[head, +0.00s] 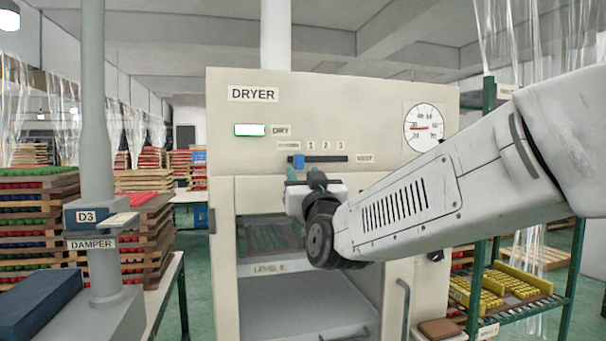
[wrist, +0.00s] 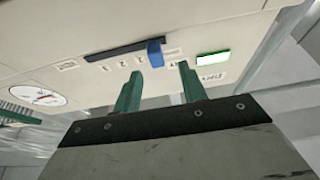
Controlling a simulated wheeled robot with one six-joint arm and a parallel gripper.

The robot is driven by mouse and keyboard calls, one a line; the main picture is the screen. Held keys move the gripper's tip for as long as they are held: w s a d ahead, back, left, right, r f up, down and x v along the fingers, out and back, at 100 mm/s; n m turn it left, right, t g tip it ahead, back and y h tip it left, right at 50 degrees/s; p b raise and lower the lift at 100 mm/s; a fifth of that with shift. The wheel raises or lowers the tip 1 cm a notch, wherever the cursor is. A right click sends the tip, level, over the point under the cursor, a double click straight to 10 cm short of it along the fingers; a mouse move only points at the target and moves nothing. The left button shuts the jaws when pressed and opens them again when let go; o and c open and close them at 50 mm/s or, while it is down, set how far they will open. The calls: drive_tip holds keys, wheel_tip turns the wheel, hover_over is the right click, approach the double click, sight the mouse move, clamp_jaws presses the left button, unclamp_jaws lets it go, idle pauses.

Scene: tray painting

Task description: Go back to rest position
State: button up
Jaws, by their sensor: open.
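My gripper (head: 304,175) is in front of the cream dryer (head: 340,85), just below the blue slider knob (head: 298,161) in the head view. In the wrist view its two green fingers (wrist: 160,72) stand apart with nothing between them. The blue knob (wrist: 155,53) shows just beyond the fingertips, on its dark slot; I cannot tell the exact gap. The knob is near the left end of the slot in the head view. My arm reaches in from the right and hides part of the dryer's front.
The DRY lamp (head: 250,130) is lit. A dial gauge (head: 424,127) is at the panel's right. Below, the dryer's opening shows a rack (head: 270,235). The damper post (head: 98,180) stands left; a green shelf with a yellow-filled tray (head: 505,285) stands right.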

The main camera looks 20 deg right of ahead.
idle(0.3)
drive_tip(key=s+a+f+n+g+y, duration=0.1)
drive_tip(key=s+a+f+g+y, duration=0.1)
drive_tip(key=f+g, duration=0.5)
drive_tip(key=s+a+f+n+g+y, duration=0.1)
drive_tip(key=s+a+f+g+y, duration=0.15)
drive_tip(key=f, duration=0.85)
drive_tip(key=s+d+f+g, duration=0.1)
drive_tip(key=s+f+g, duration=0.1)
drive_tip(key=s, duration=0.7)
drive_tip(key=s+d+f+g, duration=0.1)
drive_tip(key=s+f+g, duration=0.2)
drive_tip(key=s, duration=0.6)
drive_tip(key=s+d+f+g, duration=0.1)
drive_tip(key=s+f+g, duration=0.1)
drive_tip(key=s+g, duration=0.4)
drive_tip(key=s+h, duration=0.1)
drive_tip(key=s, duration=0.2)
drive_tip(key=shift+s+d+f, duration=0.15)
drive_tip(key=shift+s+f, duration=0.1)
drive_tip(key=shift+s, duration=0.1)
